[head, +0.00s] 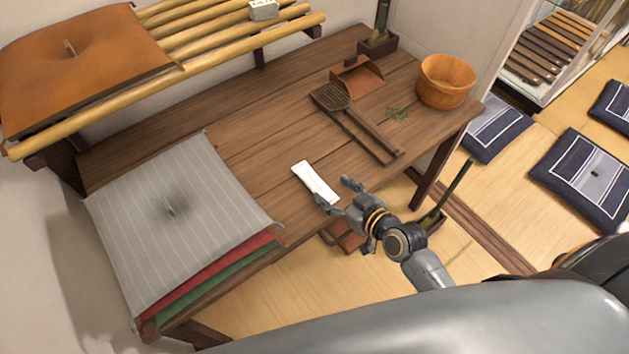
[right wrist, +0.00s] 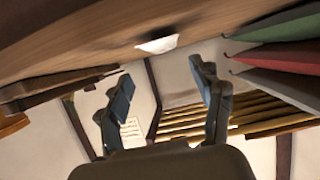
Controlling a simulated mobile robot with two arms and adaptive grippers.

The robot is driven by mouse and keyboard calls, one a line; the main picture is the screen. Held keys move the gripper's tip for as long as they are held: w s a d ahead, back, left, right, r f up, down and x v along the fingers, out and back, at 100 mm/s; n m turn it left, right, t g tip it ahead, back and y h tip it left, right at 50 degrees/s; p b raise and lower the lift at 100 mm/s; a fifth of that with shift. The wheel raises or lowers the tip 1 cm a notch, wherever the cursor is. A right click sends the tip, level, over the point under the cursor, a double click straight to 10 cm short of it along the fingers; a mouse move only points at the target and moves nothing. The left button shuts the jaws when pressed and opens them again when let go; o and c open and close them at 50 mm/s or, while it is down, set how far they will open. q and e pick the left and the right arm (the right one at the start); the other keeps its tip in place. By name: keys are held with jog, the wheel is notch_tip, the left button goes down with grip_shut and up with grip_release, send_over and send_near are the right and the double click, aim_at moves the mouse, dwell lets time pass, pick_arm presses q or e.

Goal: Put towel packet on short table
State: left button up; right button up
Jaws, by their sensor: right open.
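A white towel packet (head: 315,183) lies flat near the front edge of a dark wooden table (head: 262,115). I cannot tell whether this is the short table. In the right wrist view the packet (right wrist: 158,45) shows as a small white shape at the edge of the wooden top, beyond the fingertips. My right gripper (head: 338,192) is open and empty, just right of and in front of the packet. One fingertip shows close to the packet's near end; I cannot tell whether they touch. In the right wrist view the gripper's fingers (right wrist: 160,85) are spread wide. My left gripper is out of view.
Stacked cushions, grey on top (head: 178,225), fill the table's left end. A slatted wooden tool (head: 352,120), dustpan (head: 357,77) and wooden bucket (head: 445,80) stand at the right. A bamboo shelf (head: 215,50) runs behind. Floor cushions (head: 590,172) lie at right.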

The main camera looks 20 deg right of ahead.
aim_at(315, 182)
jog(key=shift+x, duration=1.1)
jog(key=shift+w+a+f, duration=0.45)
jog(key=shift+w, duration=0.15)
jog(key=shift+w+a+f, duration=0.4)
jog(key=shift+w+f, duration=0.05)
jog(key=shift+w, duration=0.2)
jog(key=shift+w+a, duration=0.1)
jog(key=shift+w, duration=0.05)
jog(key=c, duration=1.1)
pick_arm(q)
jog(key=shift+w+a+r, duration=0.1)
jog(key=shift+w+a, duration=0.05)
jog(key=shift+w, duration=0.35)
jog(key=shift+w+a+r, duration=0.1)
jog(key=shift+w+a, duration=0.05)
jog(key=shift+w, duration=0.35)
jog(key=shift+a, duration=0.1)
